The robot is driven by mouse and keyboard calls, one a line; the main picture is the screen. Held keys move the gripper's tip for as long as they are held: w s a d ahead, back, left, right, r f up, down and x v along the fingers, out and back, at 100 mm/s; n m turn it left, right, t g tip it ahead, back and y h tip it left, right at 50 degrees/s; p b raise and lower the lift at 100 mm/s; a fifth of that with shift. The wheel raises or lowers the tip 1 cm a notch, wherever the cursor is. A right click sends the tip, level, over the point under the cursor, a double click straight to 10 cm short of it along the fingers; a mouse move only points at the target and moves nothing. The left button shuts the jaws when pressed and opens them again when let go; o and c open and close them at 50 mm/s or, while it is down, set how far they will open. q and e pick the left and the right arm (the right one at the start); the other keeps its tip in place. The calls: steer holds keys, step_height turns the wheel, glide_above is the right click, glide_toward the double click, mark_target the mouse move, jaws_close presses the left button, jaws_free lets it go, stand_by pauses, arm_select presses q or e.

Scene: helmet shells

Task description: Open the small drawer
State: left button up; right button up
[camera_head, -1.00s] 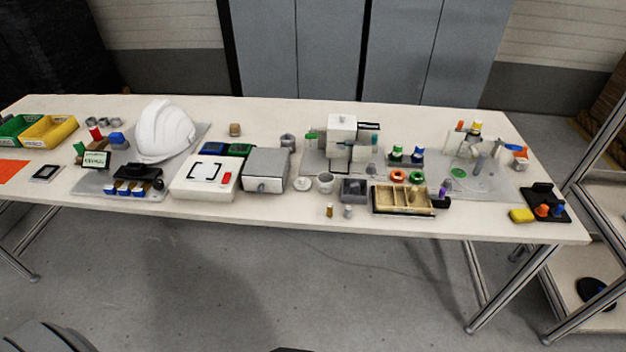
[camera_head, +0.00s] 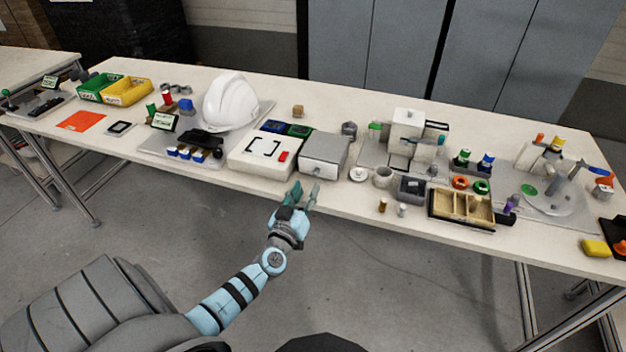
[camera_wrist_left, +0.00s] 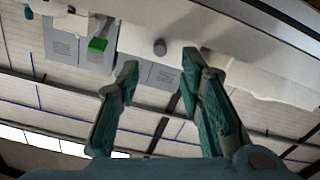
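The small drawer unit (camera_head: 325,152) is a grey box near the front edge of the table. Its front, with a small round knob (camera_head: 317,172), faces me and looks shut. My left gripper (camera_head: 305,190) is in front of and below the unit, off the table's front edge. Its teal fingers are open with nothing between them. In the left wrist view the open fingers (camera_wrist_left: 160,62) spread to either side of a round grey knob-like shape (camera_wrist_left: 160,47), apparently beyond the tips. I cannot tell the exact gap. My right gripper is out of view.
A white box with a red button (camera_head: 264,156) stands just left of the drawer unit. A white helmet (camera_head: 231,102) is further left. The space before the table is free.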

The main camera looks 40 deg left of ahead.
mark_target(314, 175)
arm_select(q)
steer(key=b+x, duration=0.2)
steer(key=x, duration=0.4)
steer(key=shift+f, duration=0.2)
steer(key=shift+w+a+r, duration=0.1)
steer(key=shift+w+a, duration=0.05)
steer(key=shift+w, duration=0.2)
jaws_close()
